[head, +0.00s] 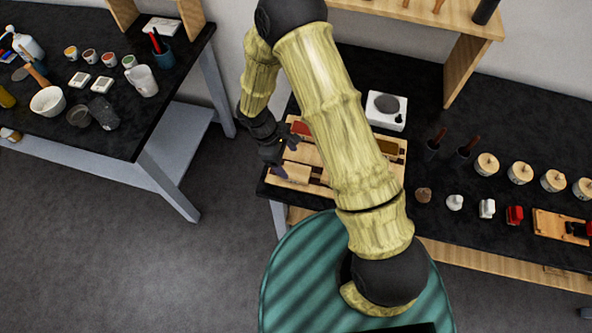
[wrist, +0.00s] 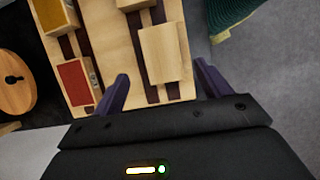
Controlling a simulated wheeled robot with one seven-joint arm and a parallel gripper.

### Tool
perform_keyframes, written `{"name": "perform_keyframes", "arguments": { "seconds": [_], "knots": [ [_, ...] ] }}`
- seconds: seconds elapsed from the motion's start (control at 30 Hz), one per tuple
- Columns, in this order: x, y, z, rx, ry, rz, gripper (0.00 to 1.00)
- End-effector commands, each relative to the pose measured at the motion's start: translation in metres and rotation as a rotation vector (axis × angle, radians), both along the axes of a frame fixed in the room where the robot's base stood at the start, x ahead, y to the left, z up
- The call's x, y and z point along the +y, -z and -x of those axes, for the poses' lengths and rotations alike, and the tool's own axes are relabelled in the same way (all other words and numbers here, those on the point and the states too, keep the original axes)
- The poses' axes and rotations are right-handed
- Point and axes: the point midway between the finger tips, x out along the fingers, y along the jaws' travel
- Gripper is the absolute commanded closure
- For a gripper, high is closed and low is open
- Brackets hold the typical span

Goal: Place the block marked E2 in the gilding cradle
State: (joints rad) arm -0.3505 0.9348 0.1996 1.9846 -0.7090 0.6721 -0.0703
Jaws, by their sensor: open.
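My gripper (head: 277,163) is open. In the wrist view its two dark purple fingers (wrist: 162,72) stand apart, one toward each side of a plain pale wooden block (wrist: 163,50). The block lies beyond the fingertips on a wooden board with dark strips (wrist: 110,45); I cannot tell whether the fingers touch it. In the head view this block (head: 297,173) is at the board's near left end. Other blocks there include a red-topped one (wrist: 74,82) and an ochre-topped one (wrist: 53,14). No E2 mark is readable on any block. I cannot tell which thing is the gilding cradle.
My arm hides the middle of the board in the head view. A white device with a grey disc (head: 386,110) stands behind the board. Several lidded jars (head: 520,172) and a small wooden stand (head: 562,228) are to the right. A cluttered second table (head: 150,115) is at left.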

Motion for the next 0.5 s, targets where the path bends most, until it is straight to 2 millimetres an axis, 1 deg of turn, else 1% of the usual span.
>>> {"name": "perform_keyframes", "arguments": {
  "seconds": [0.37,0.5],
  "knots": [
    [-0.0013,0.0025,0.0009,0.000,0.000,0.000,0.24],
    [-0.0061,0.0106,0.0049,0.003,-0.001,0.002,0.24]
  ]
}}
